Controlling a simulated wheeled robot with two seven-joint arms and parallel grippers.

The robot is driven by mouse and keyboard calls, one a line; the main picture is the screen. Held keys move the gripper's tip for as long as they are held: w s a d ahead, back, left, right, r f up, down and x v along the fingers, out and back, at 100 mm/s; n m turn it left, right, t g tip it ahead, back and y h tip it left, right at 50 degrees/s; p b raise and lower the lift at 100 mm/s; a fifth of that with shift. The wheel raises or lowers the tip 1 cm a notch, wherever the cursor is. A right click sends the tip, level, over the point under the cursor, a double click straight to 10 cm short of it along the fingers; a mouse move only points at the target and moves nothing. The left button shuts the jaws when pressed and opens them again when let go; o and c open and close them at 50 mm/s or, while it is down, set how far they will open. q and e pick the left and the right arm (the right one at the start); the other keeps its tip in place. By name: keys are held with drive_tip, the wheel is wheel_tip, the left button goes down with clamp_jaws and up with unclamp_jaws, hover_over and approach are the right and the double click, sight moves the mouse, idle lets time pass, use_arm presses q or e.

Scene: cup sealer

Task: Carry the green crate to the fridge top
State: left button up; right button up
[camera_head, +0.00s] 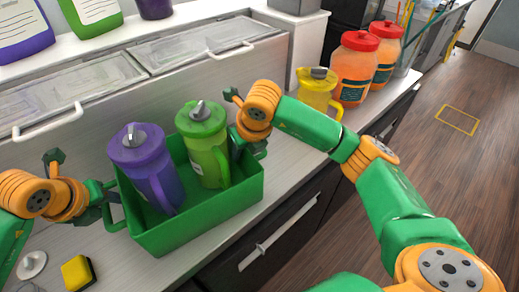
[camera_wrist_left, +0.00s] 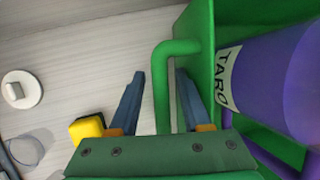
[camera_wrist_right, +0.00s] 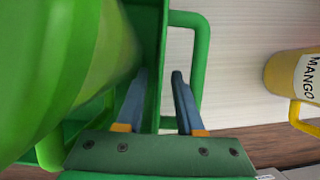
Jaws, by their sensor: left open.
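The green crate (camera_head: 200,222) sits on the counter, holding a purple pitcher (camera_head: 146,165) and a green pitcher (camera_head: 203,145). My left gripper (camera_head: 106,200) is at the crate's left handle. In the left wrist view the open fingers (camera_wrist_left: 160,95) lie on either side of that handle (camera_wrist_left: 163,85). My right gripper (camera_head: 240,142) is at the crate's right end. In the right wrist view its fingers (camera_wrist_right: 158,95) are apart, seemingly either side of the crate's end wall, with the right handle (camera_wrist_right: 200,60) just right of them. The contact there is unclear.
A yellow pitcher (camera_head: 316,90) and orange jars with red lids (camera_head: 355,68) stand right of the crate. A yellow sponge (camera_head: 77,272) lies at front left. A lidded unit with handles (camera_head: 205,45) runs behind, with bottles on the ledge above.

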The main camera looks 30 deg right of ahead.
drive_tip(key=shift+s, duration=0.1)
drive_tip(key=shift+r, duration=0.2)
drive_tip(key=v, duration=1.1)
drive_tip(key=shift+s+r, duration=0.25)
drive_tip(key=shift+s, duration=0.05)
use_arm(q)
drive_tip(key=v, duration=1.1)
drive_tip(key=shift+s+r, duration=0.15)
drive_tip(key=shift+r, duration=0.2)
drive_tip(key=shift+a, duration=0.1)
use_arm(e)
drive_tip(key=shift+w, duration=0.1)
